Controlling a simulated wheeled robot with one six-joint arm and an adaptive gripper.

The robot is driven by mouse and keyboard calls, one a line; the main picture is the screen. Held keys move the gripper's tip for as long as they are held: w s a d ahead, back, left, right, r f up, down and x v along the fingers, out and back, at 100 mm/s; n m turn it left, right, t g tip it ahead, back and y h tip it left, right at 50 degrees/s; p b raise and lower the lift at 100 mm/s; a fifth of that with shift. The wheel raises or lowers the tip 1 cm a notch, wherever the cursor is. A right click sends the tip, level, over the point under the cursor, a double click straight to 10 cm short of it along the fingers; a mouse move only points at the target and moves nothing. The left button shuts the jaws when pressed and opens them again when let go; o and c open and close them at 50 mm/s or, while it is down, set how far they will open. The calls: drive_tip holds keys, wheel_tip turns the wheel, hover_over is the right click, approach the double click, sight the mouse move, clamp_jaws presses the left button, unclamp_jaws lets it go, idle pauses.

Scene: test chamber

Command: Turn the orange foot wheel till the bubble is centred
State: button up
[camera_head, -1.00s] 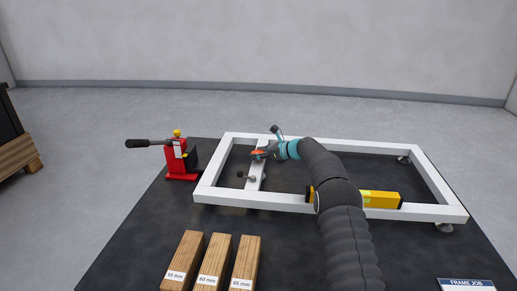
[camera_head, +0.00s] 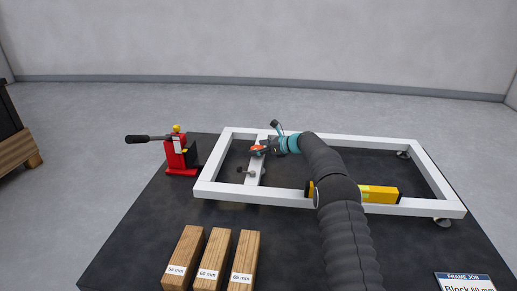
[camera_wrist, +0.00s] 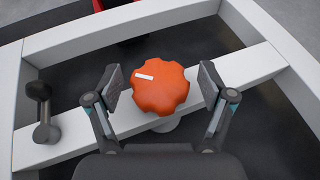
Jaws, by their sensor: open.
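The orange foot wheel (camera_wrist: 160,88) sits on the white cross bar (camera_wrist: 235,70) of the frame, with a white mark on its upper left. My gripper (camera_wrist: 160,80) is open, with one finger on each side of the wheel. Small gaps show between the pads and the wheel. In the head view the wheel (camera_head: 258,150) shows at the tip of my gripper (camera_head: 268,148). A yellow level (camera_head: 378,194) lies along the near side of the white frame (camera_head: 230,191); my arm covers its middle. Its bubble cannot be made out.
A red jack (camera_head: 180,155) with a black handle stands left of the frame. A dark crank knob (camera_wrist: 42,105) is on the cross bar. Three labelled wooden blocks (camera_head: 213,258) lie at the front. A sign (camera_head: 463,283) stands front right.

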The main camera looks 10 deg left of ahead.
drive_tip(key=shift+d, duration=0.1)
drive_tip(key=v, duration=1.1)
drive_tip(key=shift+s+d+r, duration=0.15)
drive_tip(key=shift+s+d, duration=0.05)
drive_tip(key=shift+d, duration=0.1)
